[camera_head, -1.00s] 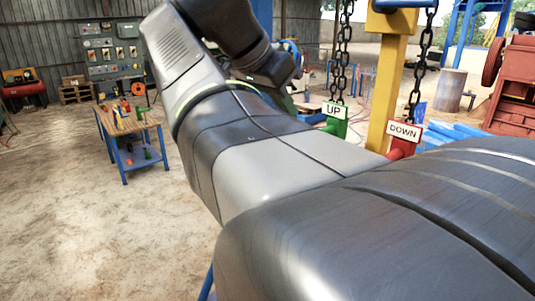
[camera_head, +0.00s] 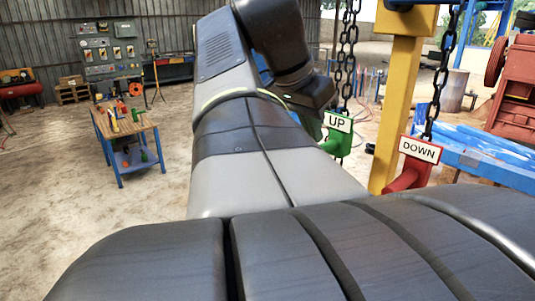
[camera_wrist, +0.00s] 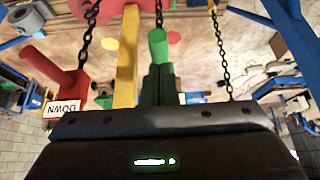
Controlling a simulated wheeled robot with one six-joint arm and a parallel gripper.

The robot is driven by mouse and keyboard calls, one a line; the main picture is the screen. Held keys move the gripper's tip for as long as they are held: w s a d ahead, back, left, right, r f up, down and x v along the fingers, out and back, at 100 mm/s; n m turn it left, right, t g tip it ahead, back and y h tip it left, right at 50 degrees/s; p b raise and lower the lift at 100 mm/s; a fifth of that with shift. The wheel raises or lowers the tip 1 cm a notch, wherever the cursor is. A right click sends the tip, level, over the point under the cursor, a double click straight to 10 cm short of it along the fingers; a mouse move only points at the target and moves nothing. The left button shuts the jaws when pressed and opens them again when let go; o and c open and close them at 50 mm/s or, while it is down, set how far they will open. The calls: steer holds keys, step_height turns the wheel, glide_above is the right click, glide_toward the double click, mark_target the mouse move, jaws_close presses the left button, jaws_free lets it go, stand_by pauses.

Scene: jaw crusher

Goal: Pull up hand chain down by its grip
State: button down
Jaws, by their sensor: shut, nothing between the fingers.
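The green UP grip (camera_head: 338,146) hangs from its dark chain (camera_head: 345,70), just right of my wrist in the head view. The wrist view is upside down; the green grip's bar (camera_wrist: 157,45) shows there straight beyond my gripper (camera_wrist: 158,72). My fingers look dark and closed together, with nothing held. Whether they touch the grip cannot be told. The head view does not show the fingertips clearly. The red DOWN grip (camera_head: 408,175) hangs from another chain (camera_head: 441,75) to the right; it also shows at left in the wrist view (camera_wrist: 50,68).
A yellow post (camera_head: 398,110) stands between and behind the two grips. Blue beams (camera_head: 480,150) and red machinery (camera_head: 515,100) are at right. A workbench with tools (camera_head: 125,123) stands at left, with open floor around it.

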steer(key=shift+w+d+f, duration=0.1)
steer(key=shift+d+f, duration=0.05)
steer(key=shift+f, duration=0.25)
steer(key=shift+f, duration=0.15)
steer(key=shift+f+b, duration=0.3)
steer(key=shift+b, duration=0.1)
steer(key=s+a, duration=0.3)
steer(key=a, duration=0.1)
steer(key=shift+r, duration=0.3)
steer(key=shift+r, duration=0.1)
steer(key=v, duration=0.6)
steer(key=shift+s+a+p, duration=0.35)
steer(key=shift+a+p, duration=0.05)
stand_by(3.3)
